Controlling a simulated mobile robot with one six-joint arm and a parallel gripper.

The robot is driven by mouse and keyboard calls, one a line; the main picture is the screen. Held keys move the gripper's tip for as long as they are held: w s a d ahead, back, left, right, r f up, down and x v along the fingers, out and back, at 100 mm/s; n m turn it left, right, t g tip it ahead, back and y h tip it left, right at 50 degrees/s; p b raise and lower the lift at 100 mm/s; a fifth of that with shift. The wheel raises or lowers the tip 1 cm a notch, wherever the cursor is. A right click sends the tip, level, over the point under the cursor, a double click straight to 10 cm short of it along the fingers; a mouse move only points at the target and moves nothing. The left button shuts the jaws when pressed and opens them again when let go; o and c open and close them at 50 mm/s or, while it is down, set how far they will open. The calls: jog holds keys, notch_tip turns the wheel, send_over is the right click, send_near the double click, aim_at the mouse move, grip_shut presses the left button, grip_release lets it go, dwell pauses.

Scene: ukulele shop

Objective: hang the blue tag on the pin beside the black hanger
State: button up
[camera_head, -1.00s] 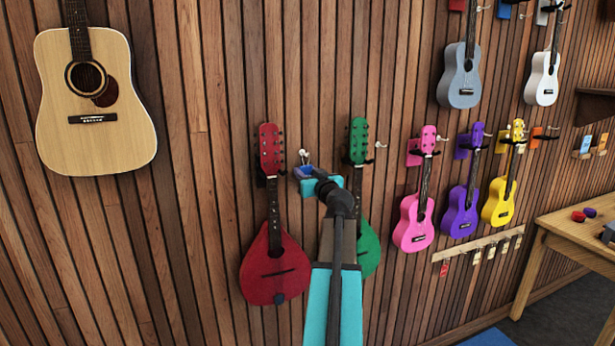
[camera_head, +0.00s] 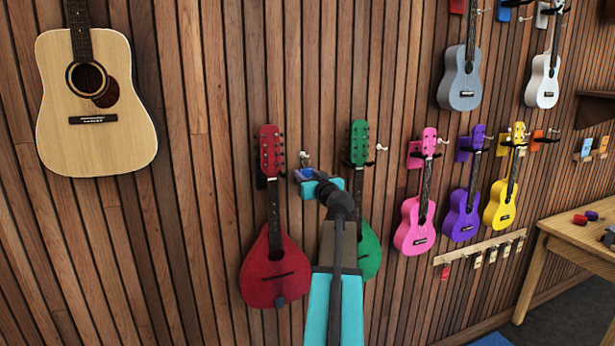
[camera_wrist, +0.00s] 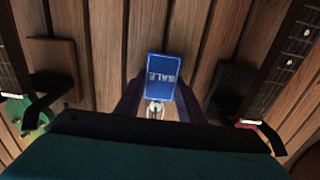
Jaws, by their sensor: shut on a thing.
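The blue tag (camera_wrist: 161,78), marked SALE, is upside down in the wrist view, between the dark fingers of my gripper (camera_wrist: 161,98). My gripper is shut on it. A small pale metal piece (camera_wrist: 155,108) shows just below the tag; I cannot tell whether it is the pin or part of the tag. In the head view, the pin (camera_head: 304,156) sticks out of the wall just above my gripper (camera_head: 303,175). Contact between tag and pin cannot be told.
The red mandolin (camera_head: 274,268) hangs close on the left and the green mandolin (camera_head: 369,250) close on the right, partly behind my arm. Pink (camera_head: 414,228), purple (camera_head: 461,220) and yellow (camera_head: 500,205) ukuleles hang farther right. A wooden table (camera_head: 575,232) stands at the right.

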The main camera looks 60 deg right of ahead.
jog(key=o, duration=1.1)
jog(key=shift+s+a, duration=0.1)
jog(key=shift+s, duration=0.05)
jog(key=shift+b+v, duration=0.5)
jog(key=shift+v, duration=0.45)
jog(key=b+v, duration=0.4)
jog(key=v, duration=0.7)
jog(key=shift+s+a, duration=0.2)
jog(key=shift+s, duration=0.1)
jog(key=shift+s, duration=0.1)
